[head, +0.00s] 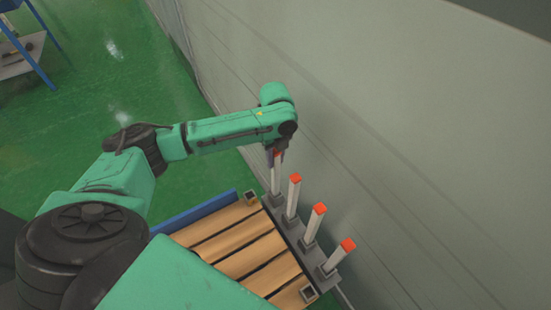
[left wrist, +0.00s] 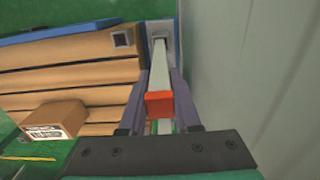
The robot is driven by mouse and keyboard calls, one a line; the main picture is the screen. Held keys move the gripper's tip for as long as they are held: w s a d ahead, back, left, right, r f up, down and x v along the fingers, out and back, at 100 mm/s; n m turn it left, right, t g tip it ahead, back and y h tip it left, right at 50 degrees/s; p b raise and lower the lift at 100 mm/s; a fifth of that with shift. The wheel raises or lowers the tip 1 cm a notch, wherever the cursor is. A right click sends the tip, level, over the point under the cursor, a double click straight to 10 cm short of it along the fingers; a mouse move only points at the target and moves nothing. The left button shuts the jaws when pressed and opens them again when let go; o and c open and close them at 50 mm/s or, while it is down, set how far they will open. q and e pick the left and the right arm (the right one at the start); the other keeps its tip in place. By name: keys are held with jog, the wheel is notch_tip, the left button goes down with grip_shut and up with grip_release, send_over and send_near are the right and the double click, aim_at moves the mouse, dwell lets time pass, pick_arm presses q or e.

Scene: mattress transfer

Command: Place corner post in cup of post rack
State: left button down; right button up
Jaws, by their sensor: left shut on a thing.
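My left gripper (head: 276,156) is shut on a white square corner post (head: 275,180) with a red top, at the far end of the grey post rack (head: 288,235). The held post is about upright, and its lower end is at the farthest cup. In the left wrist view, the gripper (left wrist: 158,100) has a finger on each side of the post (left wrist: 159,70) near its red end. The post's far end meets the grey cup area (left wrist: 160,30); I cannot tell whether it is fully seated. Three more red-topped posts stand in the rack, including the nearest (head: 336,258). My right gripper is not in view.
A slatted wooden platform (head: 238,240) with a blue side rail (head: 195,213) and square corner sockets (head: 251,198) lies beside the rack. A grey wall (head: 400,150) runs close along the other side. A cardboard box (left wrist: 50,121) shows in the left wrist view.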

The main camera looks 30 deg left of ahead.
pick_arm(q)
jog(key=shift+r, duration=0.1)
jog(key=c, duration=0.6)
grip_release()
notch_tip(320, 180, up, 12)
jog(key=shift+r+p, duration=0.1)
jog(key=shift+p, duration=0.4)
jog(key=shift+d, duration=0.1)
